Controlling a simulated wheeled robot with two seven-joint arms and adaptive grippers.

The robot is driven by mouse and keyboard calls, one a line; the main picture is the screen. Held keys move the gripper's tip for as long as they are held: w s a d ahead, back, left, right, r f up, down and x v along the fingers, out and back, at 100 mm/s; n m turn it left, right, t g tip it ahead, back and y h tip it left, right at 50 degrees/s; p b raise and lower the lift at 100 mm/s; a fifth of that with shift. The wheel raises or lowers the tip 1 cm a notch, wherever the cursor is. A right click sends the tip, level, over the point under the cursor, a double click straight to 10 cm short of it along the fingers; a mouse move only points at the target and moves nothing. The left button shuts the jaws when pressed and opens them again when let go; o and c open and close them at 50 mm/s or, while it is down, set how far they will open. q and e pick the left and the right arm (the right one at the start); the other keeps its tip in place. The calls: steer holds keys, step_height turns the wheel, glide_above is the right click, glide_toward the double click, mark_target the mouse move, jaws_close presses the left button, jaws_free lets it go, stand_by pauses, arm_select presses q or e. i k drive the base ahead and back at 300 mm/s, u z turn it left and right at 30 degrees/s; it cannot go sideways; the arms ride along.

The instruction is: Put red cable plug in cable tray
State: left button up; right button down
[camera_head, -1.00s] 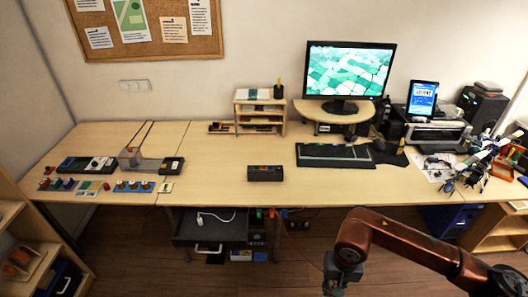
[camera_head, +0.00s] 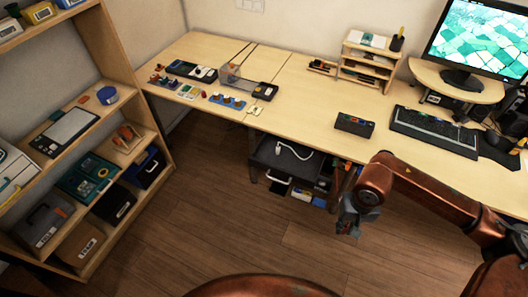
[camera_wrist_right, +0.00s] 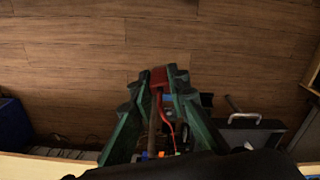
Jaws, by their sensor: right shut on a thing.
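My right gripper (camera_head: 349,226) hangs in front of the desk, above the floor and to the right of the tray. In the right wrist view my right gripper (camera_wrist_right: 160,82) is shut on the red cable plug (camera_wrist_right: 158,76), with a red cable running back between the fingers. The plug is too small to make out in the head view. An open dark tray (camera_head: 270,167) sits under the desk, with a white plug and cable (camera_head: 306,154) in it. It also shows at the right of the wrist view (camera_wrist_right: 262,136). My left gripper is out of view.
The desk (camera_head: 305,100) overhangs the tray; a black box (camera_head: 354,125) stands near its front edge. A wooden shelf unit (camera_head: 163,176) with boxes and devices stands at the left. The wooden floor (camera_head: 230,215) between is clear.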

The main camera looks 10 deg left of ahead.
mark_target(296, 161)
steer(key=u, duration=0.95)
steer(key=i, duration=1.75)
steer(key=z, duration=1.1)
